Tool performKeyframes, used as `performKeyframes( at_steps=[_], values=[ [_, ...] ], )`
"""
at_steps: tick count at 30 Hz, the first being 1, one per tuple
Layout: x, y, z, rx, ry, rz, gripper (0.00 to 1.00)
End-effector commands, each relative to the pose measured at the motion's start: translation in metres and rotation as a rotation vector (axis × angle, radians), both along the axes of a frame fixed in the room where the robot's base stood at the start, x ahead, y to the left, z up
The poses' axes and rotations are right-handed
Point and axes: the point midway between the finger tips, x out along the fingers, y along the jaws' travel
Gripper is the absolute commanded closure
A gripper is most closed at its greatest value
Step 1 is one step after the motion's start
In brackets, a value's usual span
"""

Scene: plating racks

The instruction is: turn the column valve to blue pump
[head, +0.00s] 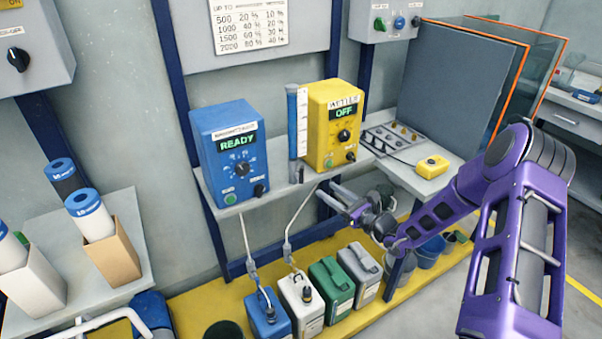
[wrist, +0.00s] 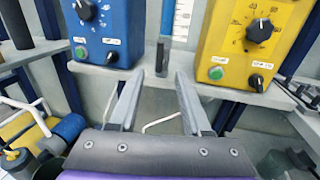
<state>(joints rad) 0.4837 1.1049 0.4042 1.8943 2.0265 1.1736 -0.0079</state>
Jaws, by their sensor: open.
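The calibration column (head: 302,120), clear with a white scale and blue edging, stands between the blue pump (head: 228,155) and the yellow pump (head: 333,125). The blue pump's display reads READY and the yellow pump's reads OFF. At the column's foot is a small dark upright part (wrist: 162,58), seemingly the valve handle; it also shows in the head view (head: 296,172). I cannot tell which pump the valve is set to. My gripper (wrist: 158,80) is open and empty, just below the shelf front, its fingers spread beneath the handle without visible contact.
The shelf edge (wrist: 225,92) runs close to my fingers. Pump knobs and buttons flank them. Below stand blue, white, green and grey jugs (head: 300,298) on a yellow platform, with hoses rising. A grey panel (head: 440,95) stands at the right.

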Motion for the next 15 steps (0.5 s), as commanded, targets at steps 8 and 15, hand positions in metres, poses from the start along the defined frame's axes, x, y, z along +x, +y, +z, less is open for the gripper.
performKeyframes(
  at_steps=[8,15],
  values=[
    [0.044,0.046,0.0,-0.001,-0.002,0.002,0.52],
    [0.073,0.074,-0.001,-0.002,-0.001,0.001,0.52]
  ],
)
